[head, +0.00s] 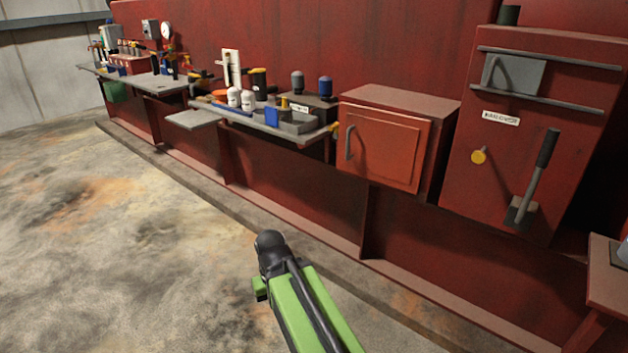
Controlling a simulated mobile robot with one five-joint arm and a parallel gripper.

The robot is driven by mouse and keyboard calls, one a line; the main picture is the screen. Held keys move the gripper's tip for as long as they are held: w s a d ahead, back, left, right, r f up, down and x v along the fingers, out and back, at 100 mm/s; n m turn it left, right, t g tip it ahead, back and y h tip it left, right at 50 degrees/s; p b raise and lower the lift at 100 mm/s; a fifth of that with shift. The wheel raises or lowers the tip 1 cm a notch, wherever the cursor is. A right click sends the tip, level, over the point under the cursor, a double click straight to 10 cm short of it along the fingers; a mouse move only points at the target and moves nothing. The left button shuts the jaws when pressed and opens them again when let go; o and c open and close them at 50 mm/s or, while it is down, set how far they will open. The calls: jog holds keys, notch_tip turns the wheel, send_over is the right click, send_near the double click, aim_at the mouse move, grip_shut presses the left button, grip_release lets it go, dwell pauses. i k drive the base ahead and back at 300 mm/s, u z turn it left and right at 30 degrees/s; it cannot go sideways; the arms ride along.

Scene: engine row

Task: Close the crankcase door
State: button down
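The crankcase door (382,146) appears to be the orange-red panel on the front of a red box on the engine side, right of centre. A grey bar handle (348,142) stands upright near its left edge. The panel lies at or very near the box front; I cannot tell whether it is fully closed or slightly ajar. My green and black arm rises from the bottom edge, and its dark rounded end is over the floor, left of and well below the door, apart from it. I cannot make out any gripper fingers.
A red cabinet (528,130) with a lever (537,178) and a yellow knob (479,156) stands right of the door. Left of it, a grey shelf (195,118) holds bottles and small parts. A ledge (608,285) juts out lower right. The floor (130,250) at left is clear.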

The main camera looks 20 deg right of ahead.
aim_at(383, 147)
jog(key=z, duration=0.25)
jog(key=i, duration=1)
jog(key=u, duration=1)
jog(key=k, duration=0.55)
jog(key=u, duration=0.05)
jog(key=i, duration=0.55)
jog(key=u, duration=0.1)
